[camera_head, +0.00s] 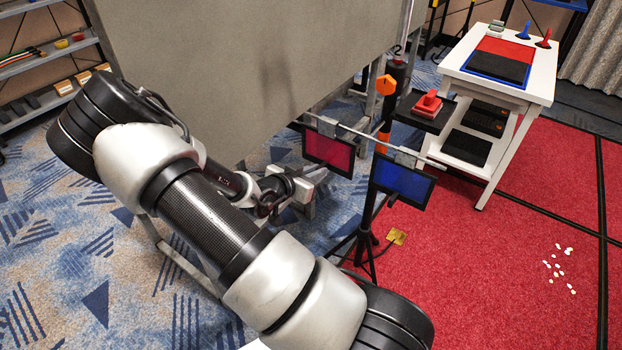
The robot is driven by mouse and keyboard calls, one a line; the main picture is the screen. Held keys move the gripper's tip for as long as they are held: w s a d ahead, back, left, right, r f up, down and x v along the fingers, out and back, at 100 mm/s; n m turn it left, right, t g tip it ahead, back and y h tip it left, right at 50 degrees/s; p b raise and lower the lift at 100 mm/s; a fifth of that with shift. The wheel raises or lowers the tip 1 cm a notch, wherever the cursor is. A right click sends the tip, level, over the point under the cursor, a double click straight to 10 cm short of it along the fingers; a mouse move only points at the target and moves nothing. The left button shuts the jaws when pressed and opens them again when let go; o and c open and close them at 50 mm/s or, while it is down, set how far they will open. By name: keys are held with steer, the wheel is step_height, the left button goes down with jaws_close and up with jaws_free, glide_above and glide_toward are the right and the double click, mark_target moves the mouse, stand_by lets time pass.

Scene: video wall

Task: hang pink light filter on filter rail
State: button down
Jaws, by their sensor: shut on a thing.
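The pink light filter (328,152) is a dark-framed pink panel with a grey clip at its top edge. It is near the left part of the thin filter rail (365,138), and its clip overlaps the rail in the picture. I cannot tell whether the clip rests on the rail. My gripper (316,176) is at the filter's lower left edge, shut on it; the fingertips are small and partly hidden. A blue filter (402,178) in a dark frame hangs from the rail to the right by its own grey clip.
A large grey panel (240,70) stands behind my arm. A black stand (366,235) is below the rail. A white table (545,75) with red and blue items is at the right. A small tray (425,112) holds a red object. The red carpet is mostly open.

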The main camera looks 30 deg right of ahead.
steer(key=shift+w+d+b, duration=0.25)
steer(key=shift+w+d, duration=0.05)
steer(key=shift+d, duration=0.4)
steer(key=shift+w+d+b, duration=0.25)
steer(key=shift+d, duration=0.4)
steer(key=shift+f+b, duration=0.45)
steer(key=shift+f, duration=0.25)
steer(key=c, duration=1.7)
jaws_free()
steer(key=shift+c, duration=0.2)
steer(key=p+v, duration=0.5)
steer(key=v, duration=1.2)
steer(key=shift+a, duration=0.2)
